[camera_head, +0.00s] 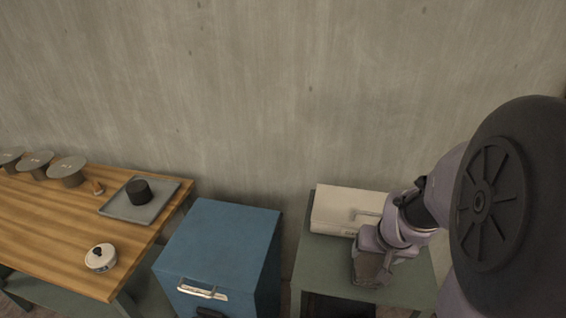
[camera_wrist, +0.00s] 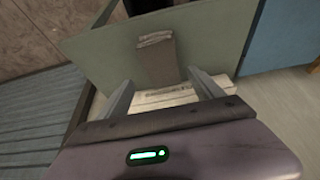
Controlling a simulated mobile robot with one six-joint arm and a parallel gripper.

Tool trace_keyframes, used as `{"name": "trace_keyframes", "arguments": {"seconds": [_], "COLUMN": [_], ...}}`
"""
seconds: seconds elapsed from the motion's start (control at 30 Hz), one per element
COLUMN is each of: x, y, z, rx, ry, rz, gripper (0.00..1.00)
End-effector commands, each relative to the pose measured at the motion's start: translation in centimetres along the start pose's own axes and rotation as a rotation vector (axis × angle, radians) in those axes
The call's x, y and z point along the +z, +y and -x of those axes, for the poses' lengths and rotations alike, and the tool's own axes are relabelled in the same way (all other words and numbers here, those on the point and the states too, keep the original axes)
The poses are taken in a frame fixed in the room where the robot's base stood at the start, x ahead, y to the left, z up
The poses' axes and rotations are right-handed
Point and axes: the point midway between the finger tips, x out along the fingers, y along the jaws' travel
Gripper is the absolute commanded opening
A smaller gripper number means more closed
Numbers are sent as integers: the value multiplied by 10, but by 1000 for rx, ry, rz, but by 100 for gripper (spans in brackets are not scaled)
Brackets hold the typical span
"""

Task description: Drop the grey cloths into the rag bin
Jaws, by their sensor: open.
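A grey-brown cloth (camera_wrist: 155,62) lies on the green-grey stand in the wrist view, just beyond and between my fingertips. A blue box (camera_head: 222,240) with a flat top and a front handle stands left of the stand. I cannot tell whether it is the rag bin, and its inside is hidden.
A cream case (camera_head: 335,209) lies at the back of the stand (camera_head: 318,262), close to my arm. At left a wooden table (camera_head: 60,230) holds a grey tray (camera_head: 150,207) with a black cylinder, a white lidded pot (camera_head: 101,257) and several grey discs. A concrete wall is behind.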

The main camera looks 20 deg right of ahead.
Motion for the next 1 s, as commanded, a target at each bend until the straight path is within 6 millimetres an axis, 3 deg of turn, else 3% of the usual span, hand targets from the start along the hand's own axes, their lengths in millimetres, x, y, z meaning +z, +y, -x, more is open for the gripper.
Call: {"name": "trace_keyframes", "arguments": {"seconds": [0.03, 0.27, 0.43, 0.73, 1.0], "x": [2, 0, -1, -3, -3], "y": [0, -1, -4, -4, -4], "z": [-18, -48, -83, -90, -90], "rx": [0, 0, -1, -1, -1], "ry": [-2, 0, -1, 1, 1], "rz": [0, 0, 0, -1, -1], "gripper": [76, 76, 76, 76, 25]}}
